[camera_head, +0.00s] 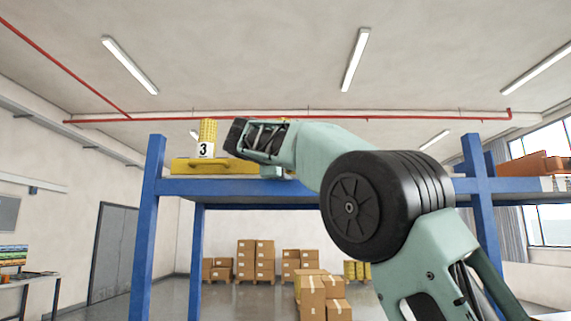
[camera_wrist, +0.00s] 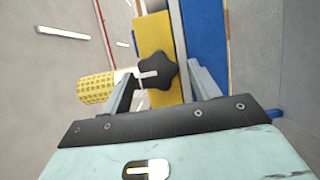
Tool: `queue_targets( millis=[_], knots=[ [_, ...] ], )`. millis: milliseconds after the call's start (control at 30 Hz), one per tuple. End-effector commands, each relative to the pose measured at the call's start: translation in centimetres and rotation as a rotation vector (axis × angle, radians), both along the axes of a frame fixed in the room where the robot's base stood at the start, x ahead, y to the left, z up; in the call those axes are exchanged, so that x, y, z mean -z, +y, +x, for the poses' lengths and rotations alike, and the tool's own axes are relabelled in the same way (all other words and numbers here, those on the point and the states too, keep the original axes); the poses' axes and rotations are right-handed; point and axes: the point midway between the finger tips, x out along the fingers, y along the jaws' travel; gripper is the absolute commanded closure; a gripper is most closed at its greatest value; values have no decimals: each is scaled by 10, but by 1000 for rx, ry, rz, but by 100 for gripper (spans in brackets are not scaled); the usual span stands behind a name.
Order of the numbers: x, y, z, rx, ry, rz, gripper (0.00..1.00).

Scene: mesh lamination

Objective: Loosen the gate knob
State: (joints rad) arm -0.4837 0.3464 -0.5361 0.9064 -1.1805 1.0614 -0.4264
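In the wrist view, the gate knob (camera_wrist: 157,79) is a black, star-shaped knob in front of a yellow plate (camera_wrist: 153,35). A pale strip lies across its left part. My gripper (camera_wrist: 159,73) is open, with one grey finger on each side of the knob. The fingers look apart from it, but how deep they reach cannot be told. In the head view, the yellow fixture (camera_head: 213,166) sits on the blue rack's shelf, beside my arm's end. The knob and fingertips cannot be made out there.
A yellow mesh roll (camera_wrist: 97,88) is close to the left finger; it also stands above a "3" label in the head view (camera_head: 208,130). The blue rack (camera_head: 146,220) has upright posts. An orange item (camera_head: 530,164) lies at the right. Cardboard boxes (camera_head: 255,260) stand behind.

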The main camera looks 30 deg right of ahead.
Motion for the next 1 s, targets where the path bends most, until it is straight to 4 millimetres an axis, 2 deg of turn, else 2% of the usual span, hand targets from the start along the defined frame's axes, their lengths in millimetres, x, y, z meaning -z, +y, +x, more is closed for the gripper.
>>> queue_targets(
  millis=[267,433,1000],
  knots=[
    [0,0,-1,0,-2,0,40],
    [2,13,-9,-2,-4,1,40],
    [3,118,-78,-3,-2,0,40]
  ],
)
